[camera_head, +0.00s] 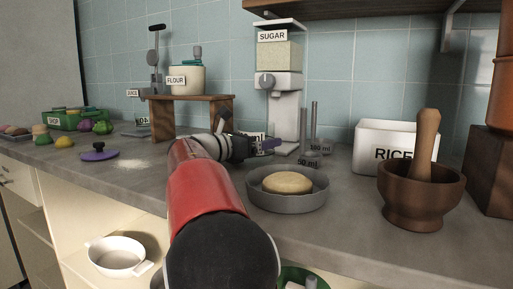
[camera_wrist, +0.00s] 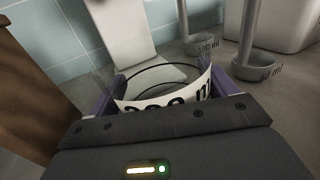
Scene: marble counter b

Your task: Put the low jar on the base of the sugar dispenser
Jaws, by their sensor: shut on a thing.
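The sugar dispenser (camera_head: 288,82) stands against the tiled wall, with a white column and a flat base (camera_head: 287,148) at its foot. The low jar is clear, with a round rim and a white label (camera_wrist: 172,103) printed in black. My gripper (camera_head: 262,147) is in front of the dispenser, its purple fingers shut on the jar. In the wrist view the jar sits between the fingers (camera_wrist: 160,92), with the white dispenser (camera_wrist: 122,35) just beyond its rim. The jar's underside is hidden, so I cannot tell whether it touches the base.
Two long-handled measuring cups, 100 ml (camera_wrist: 203,44) and 50 ml (camera_wrist: 255,68), stand right of the dispenser. A wooden shelf stand (camera_head: 190,102) is to the left. A grey bowl with a bread-like round (camera_head: 288,182), a rice box (camera_head: 370,145) and a mortar (camera_head: 420,200) are right.

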